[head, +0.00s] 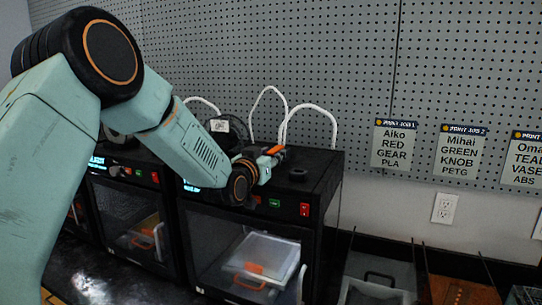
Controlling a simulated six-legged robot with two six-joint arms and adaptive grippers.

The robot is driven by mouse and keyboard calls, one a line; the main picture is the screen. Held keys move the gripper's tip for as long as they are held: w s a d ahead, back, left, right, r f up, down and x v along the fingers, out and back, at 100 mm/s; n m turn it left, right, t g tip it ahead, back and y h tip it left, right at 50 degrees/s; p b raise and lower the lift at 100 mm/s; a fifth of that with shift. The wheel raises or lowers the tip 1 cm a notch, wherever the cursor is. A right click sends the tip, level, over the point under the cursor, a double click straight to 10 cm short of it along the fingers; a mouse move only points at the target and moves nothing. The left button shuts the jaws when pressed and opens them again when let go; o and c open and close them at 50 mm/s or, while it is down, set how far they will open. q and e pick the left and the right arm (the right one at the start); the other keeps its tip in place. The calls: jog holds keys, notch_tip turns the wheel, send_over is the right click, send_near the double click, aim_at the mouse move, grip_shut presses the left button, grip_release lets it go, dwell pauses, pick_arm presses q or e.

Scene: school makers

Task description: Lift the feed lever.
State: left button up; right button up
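My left arm comes in from the left. Its gripper (271,160) is at the top front of the right-hand black 3D printer (325,175), seen from behind and small. A small orange piece (275,150) shows at the fingertips; I cannot tell whether it is the feed lever or part of the gripper. My wrist hides part of the printer's top and front panel. Whether the fingers are open or shut is not clear. My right gripper is out of view.
White tubes (284,108) arch above the printers. The right printer has a red switch (304,209) and a clear door. Another printer (120,205) stands to its left. Job cards (393,144) hang on the pegboard. Open bins (375,292) sit at lower right.

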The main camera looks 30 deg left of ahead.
pick_arm(q)
jog(key=shift+s+a+r, duration=0.2)
jog(key=shift+s+r, duration=0.1)
jog(key=shift+s, duration=0.2)
jog(key=c, duration=0.4)
jog(key=shift+d, duration=0.1)
grip_shut()
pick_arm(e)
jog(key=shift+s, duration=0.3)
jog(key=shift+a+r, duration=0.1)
pick_arm(q)
jog(key=shift+w+r, duration=0.1)
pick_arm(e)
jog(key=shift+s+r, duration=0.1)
